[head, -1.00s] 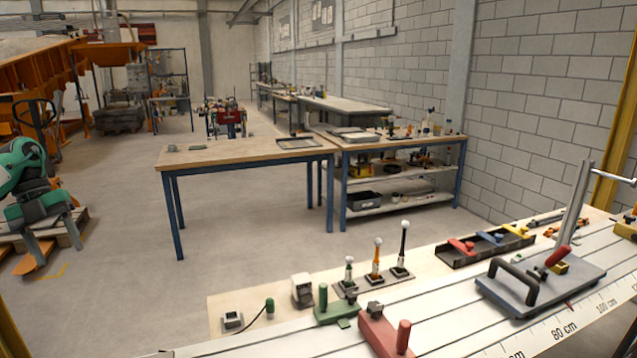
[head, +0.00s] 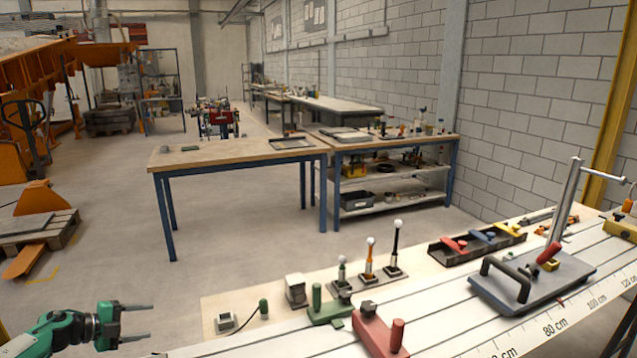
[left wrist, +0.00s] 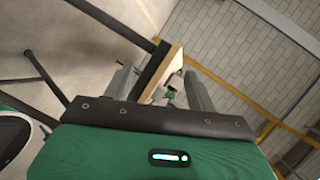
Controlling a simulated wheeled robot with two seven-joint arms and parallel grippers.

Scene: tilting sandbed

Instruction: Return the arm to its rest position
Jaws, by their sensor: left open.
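My left gripper (head: 138,322) is at the lower left of the head view, green and grey, with two dark fingers apart and pointing right. Nothing is between the fingers. It is beside the left end of the white bench (head: 455,318), off the bench top and touching nothing that I can see. In the left wrist view its two fingers (left wrist: 158,90) also stand apart, with a tilted look at the room between and beyond them. My right gripper is not in view.
On the bench stand a green block (head: 329,312), a red block (head: 378,332), several ball-topped posts (head: 370,262) and a grey plate with a handle (head: 535,280). A wooden table (head: 235,153) stands farther back. The floor between table and bench is clear.

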